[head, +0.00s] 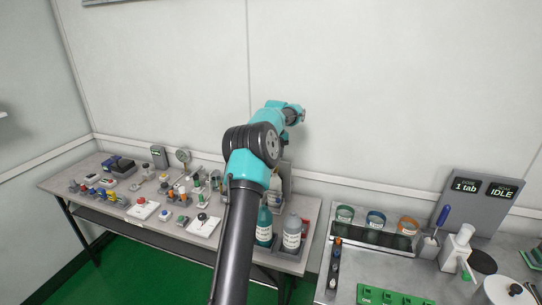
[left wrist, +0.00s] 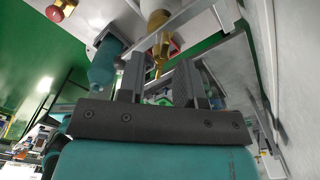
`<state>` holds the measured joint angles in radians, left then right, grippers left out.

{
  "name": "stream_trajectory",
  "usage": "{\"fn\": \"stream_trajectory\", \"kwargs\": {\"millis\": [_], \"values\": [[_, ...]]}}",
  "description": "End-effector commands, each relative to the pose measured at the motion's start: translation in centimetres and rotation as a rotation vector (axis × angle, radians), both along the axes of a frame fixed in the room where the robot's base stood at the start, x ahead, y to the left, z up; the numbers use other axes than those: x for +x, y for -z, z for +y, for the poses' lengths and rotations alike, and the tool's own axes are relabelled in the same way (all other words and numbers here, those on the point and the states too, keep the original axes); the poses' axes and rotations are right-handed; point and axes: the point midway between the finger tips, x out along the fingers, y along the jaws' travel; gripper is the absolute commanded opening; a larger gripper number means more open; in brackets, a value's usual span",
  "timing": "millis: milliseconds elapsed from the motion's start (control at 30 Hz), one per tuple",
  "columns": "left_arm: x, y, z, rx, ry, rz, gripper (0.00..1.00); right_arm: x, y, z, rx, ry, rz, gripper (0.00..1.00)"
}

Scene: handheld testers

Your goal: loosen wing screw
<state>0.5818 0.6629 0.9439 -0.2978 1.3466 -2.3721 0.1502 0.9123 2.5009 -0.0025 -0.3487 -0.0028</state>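I cannot make out a wing screw in either view; the small parts on the left bench (head: 95,165) are too small to tell apart. My left arm rises through the middle of the head view, and its gripper (head: 302,116) is in the air in front of the back wall. My right gripper is not in view.
The left bench bears small testers, a round dial (head: 183,156), a white block with a red button (head: 143,208) and a grey-white bottle (head: 291,236). The right bench holds several jars (head: 375,218), a blue-handled tool (head: 442,216), a green board (head: 385,295) and a display panel reading IDLE (head: 482,202).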

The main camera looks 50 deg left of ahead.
Motion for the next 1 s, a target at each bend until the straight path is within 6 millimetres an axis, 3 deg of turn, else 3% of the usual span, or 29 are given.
{"fn": "stream_trajectory", "kwargs": {"millis": [400, 733, 1000], "values": [[0.19, 0.74, -0.15, 0.000, 0.003, 0.000, 0.32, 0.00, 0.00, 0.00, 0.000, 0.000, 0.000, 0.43], [0.18, 0.72, -0.14, 0.001, 0.003, 0.000, 0.00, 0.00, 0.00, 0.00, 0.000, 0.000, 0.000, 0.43], [0.19, 0.70, -0.14, 0.001, -0.004, 0.000, 0.00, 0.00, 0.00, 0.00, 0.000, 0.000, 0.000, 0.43]]}}
